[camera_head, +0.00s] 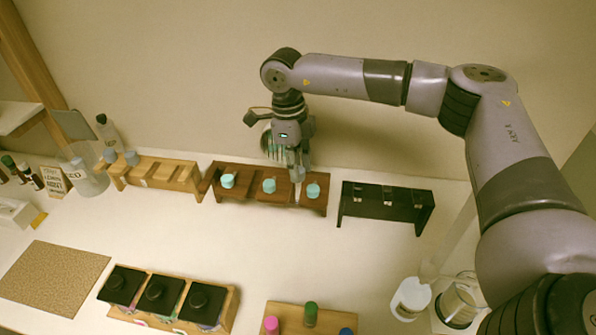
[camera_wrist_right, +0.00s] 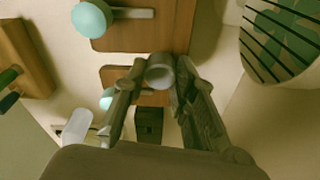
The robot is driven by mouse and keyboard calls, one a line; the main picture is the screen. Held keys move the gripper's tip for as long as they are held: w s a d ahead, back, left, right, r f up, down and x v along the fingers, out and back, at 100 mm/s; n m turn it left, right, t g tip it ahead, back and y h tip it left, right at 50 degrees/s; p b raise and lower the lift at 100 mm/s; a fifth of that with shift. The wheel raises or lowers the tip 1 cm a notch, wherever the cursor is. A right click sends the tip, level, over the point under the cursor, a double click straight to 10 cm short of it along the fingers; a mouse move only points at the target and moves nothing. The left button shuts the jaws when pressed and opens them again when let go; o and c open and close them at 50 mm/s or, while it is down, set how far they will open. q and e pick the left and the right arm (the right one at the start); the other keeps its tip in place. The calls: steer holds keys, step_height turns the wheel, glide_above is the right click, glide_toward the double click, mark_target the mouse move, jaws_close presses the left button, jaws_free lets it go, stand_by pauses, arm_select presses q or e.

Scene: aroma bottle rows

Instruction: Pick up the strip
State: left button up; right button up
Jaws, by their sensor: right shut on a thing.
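My right gripper (camera_head: 297,174) is at the brown rack (camera_head: 240,196), between its middle and right teal caps. In the right wrist view the gripper (camera_wrist_right: 155,82) is shut on a small pale grey piece with a rounded end (camera_wrist_right: 160,70), taken as the strip. In the head view a narrow pale piece (camera_head: 298,192) hangs below the fingertips, in front of the rack. Whether its lower end touches the rack I cannot tell. My left gripper is out of view.
A light wooden rack (camera_head: 180,177) stands left of the brown one, a black rack (camera_head: 385,203) right. Black-topped jars (camera_head: 158,293) and bottles with coloured caps (camera_head: 310,313) stand in front. The middle of the table is clear.

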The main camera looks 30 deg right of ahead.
steer(key=shift+r, duration=0.1)
step_height(320, 180, up, 20)
steer(key=b, duration=0.2)
stand_by(0.3)
stand_by(1.3)
